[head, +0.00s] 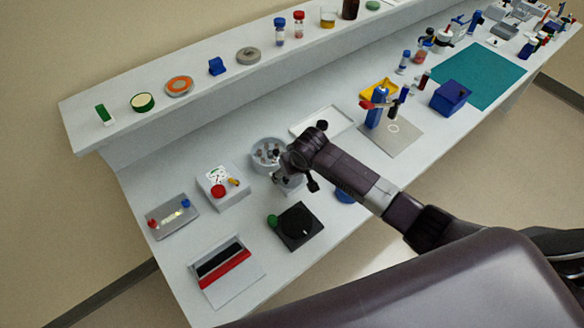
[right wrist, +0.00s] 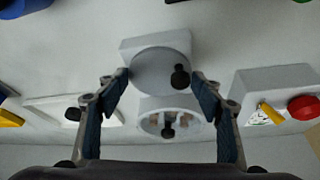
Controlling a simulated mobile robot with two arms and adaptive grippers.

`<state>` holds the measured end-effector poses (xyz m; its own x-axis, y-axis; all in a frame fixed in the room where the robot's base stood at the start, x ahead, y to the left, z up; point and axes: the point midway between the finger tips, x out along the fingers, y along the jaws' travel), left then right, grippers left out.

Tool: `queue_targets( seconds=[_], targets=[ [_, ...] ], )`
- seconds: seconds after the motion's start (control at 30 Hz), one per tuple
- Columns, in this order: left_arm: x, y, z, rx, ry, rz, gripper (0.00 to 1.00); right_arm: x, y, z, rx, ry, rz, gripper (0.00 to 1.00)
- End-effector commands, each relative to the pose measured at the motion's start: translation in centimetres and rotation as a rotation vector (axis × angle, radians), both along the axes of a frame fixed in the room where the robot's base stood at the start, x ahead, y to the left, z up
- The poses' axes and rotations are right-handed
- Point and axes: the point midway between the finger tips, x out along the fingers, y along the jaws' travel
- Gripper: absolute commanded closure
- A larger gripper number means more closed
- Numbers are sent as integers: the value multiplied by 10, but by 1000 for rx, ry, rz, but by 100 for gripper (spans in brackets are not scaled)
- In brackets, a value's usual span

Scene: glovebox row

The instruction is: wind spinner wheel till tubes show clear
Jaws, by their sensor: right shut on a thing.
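The spinner's grey crank wheel (right wrist: 160,72) with a black knob (right wrist: 180,77) shows in the right wrist view, in front of a white housing (right wrist: 155,44). Its round tub (head: 268,153) stands beside the housing in the head view. Dark and grey tube tops show inside the tub, and the right wrist view shows brownish bits in it (right wrist: 168,124). I cannot tell whether the tubes are clear. My right gripper (right wrist: 159,76) is shut on the wheel, one fingertip at each side, the knob near the right one. In the head view my gripper (head: 294,178) partly hides the wheel. My left gripper is out of view.
A black square device (head: 297,226) with a green knob sits close in front. A white box with a red button (head: 223,187) stands to the left. A shelf runs behind.

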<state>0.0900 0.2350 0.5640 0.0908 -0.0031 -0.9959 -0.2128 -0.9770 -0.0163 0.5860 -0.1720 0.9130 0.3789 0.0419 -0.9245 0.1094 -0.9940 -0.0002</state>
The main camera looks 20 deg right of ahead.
Motion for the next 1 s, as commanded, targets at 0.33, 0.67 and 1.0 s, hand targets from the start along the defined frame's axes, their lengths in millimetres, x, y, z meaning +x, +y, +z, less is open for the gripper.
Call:
queue_targets(
  seconds=[0.33,0.67,1.0],
  targets=[
    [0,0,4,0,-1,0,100,2,5,2,4,-3,-319,63],
    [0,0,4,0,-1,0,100,3,7,2,3,-5,-528,63],
    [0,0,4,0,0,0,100,4,6,2,0,-6,-612,63]
  ],
)
